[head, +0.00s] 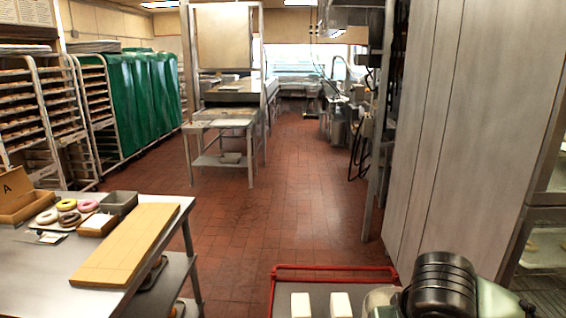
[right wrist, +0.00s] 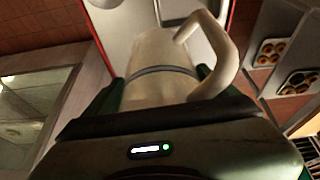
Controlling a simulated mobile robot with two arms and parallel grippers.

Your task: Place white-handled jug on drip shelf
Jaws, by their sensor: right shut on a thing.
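The jug (right wrist: 165,85) fills the middle of the right wrist view. It is cream-white with a grey band and a large pale handle (right wrist: 225,60) on its right side. My right gripper (right wrist: 163,98) is shut on the jug's body, with a dark green finger on each side. In the head view, a pale edge of the jug (head: 379,300) shows beside my dark right wrist at the bottom. A metal stand in the middle distance has a low front shelf (head: 218,123); I cannot tell whether it is the drip shelf. My left gripper is not in view.
A red-railed cart (head: 333,267) with two white blocks (head: 301,304) is directly below. A steel table (head: 40,272) with donuts (head: 67,205) and a wooden board (head: 125,243) stands left. Tall metal panels (head: 450,130) close the right. The tiled floor (head: 285,210) between is clear.

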